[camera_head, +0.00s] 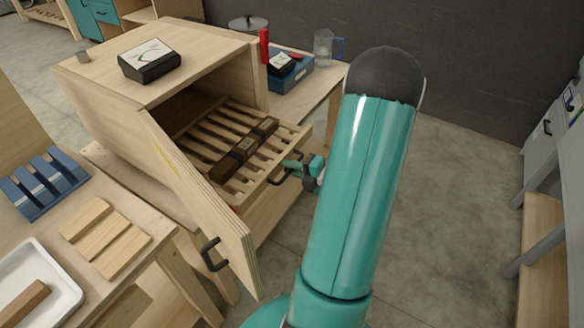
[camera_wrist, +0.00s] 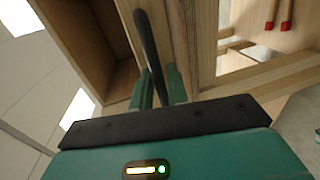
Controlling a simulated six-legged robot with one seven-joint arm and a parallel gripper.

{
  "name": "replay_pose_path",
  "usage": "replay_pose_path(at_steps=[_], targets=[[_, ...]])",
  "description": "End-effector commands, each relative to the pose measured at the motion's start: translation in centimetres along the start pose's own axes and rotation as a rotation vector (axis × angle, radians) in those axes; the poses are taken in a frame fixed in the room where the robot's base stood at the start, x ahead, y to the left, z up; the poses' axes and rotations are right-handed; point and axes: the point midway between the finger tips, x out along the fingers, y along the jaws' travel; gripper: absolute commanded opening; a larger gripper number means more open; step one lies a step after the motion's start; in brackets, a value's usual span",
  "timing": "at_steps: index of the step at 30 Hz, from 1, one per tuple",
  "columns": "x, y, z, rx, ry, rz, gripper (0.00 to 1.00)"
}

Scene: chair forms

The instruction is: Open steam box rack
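The wooden steam box (camera_head: 190,62) stands on a table with its door (camera_head: 200,200) swung open, a black handle on the door. A slatted rack (camera_head: 215,115) sticks partly out of the box's opening and carries dark wooden blocks (camera_head: 240,150). My gripper (camera_head: 292,168) is at the rack's front edge. In the wrist view the two teal fingers (camera_wrist: 160,86) are close on either side of a black bar handle (camera_wrist: 148,40) and look shut on it. Finger contact is partly hidden by the gripper body.
My arm crosses the right middle. At left are blue holders (camera_head: 45,182), light wooden slats (camera_head: 105,238) and a white tray (camera_head: 40,285). A black box (camera_head: 150,62) sits on the steam box. Floor right of my arm is clear; grey furniture (camera_head: 560,125) stands far right.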

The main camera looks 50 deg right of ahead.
Motion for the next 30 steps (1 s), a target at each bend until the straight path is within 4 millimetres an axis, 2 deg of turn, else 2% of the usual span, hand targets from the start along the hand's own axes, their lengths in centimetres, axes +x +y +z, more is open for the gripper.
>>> replay_pose_path(at_steps=[5, 8, 21, 25, 30], targets=[[-0.5, 0.0, 0.1, 0.0, -0.003, -0.001, 0.16], [-1.7, 0.0, 0.2, -0.001, -0.005, -0.001, 0.16], [-11.0, 0.0, 0.1, 0.0, -0.004, -0.001, 0.16], [-12.8, 0.0, 0.1, 0.0, -0.003, 0.0, 0.16], [-13.8, 0.0, 0.0, 0.0, 0.0, 0.0, 0.16]])
